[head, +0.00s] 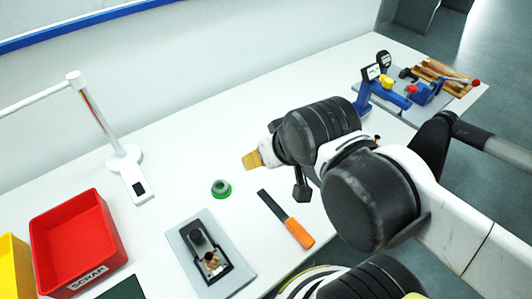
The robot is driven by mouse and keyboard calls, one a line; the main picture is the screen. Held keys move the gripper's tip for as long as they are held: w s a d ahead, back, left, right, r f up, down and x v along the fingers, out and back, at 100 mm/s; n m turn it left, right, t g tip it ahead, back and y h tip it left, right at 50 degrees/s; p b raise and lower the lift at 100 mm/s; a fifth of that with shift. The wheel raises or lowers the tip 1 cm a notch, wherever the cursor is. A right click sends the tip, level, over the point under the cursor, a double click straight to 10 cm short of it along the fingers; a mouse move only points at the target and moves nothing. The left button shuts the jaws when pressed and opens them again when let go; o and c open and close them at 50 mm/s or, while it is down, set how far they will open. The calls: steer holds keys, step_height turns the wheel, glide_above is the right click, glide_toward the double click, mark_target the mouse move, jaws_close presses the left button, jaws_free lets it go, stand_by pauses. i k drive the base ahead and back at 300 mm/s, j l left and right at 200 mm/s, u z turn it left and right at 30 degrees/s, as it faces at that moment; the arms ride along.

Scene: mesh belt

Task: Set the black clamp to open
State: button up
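A black device (222,252) sits on a grey plate (181,242) at the front of the white table, with a small brownish part at its near end. It may be the black clamp; whether it is open or shut is too small to tell. Another small black part (407,74) shows among the fixtures at the far right. My gripper (252,160) is above the middle of the table, its yellowish tip pointing left. It is apart from the black device, above and to the right of it in the picture. The gap between its fingers does not show.
An orange-handled file (298,232) and a green ring-shaped thing (221,188) lie near the grey plate. A red SCRAP bin (75,240), a yellow bin (12,268) and a white post (101,120) stand left. Blue fixtures (366,98) stand at the far right.

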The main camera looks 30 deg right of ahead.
mark_target(201, 245)
steer(key=k+l+u, duration=0.1)
steer(key=u, duration=0.4)
steer(key=k+u, duration=0.2)
steer(key=u, duration=0.3)
